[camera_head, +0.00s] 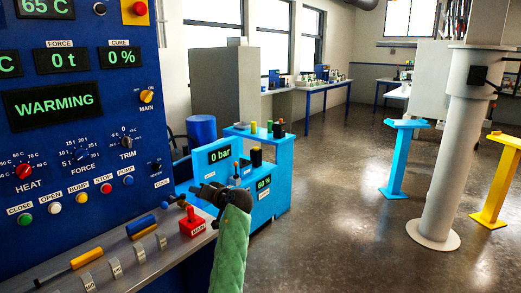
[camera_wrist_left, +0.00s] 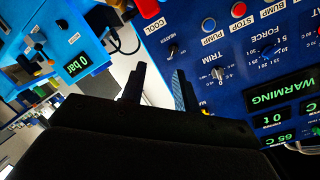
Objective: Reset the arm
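My left gripper (camera_head: 198,190) is dark and sits at the end of my green-sleeved left arm (camera_head: 231,252). It is in front of the blue control panel (camera_head: 75,125), near the panel's lower right corner, above or beside the sloping lever console. In the left wrist view its two dark fingers (camera_wrist_left: 160,72) stand apart with nothing visible between them. That view shows the panel (camera_wrist_left: 235,50) tilted, with its TRIM knob (camera_wrist_left: 218,73) near the right finger. Whether the gripper touches anything cannot be told. My right gripper is in neither view.
A blue unit (camera_head: 262,207) reading 0 bar is just beyond. The panel display (camera_head: 53,103) reads WARMING. Blue (camera_head: 396,160) and yellow (camera_head: 496,180) stands and a grey column (camera_head: 450,150) are right. Open floor (camera_head: 335,220) lies between.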

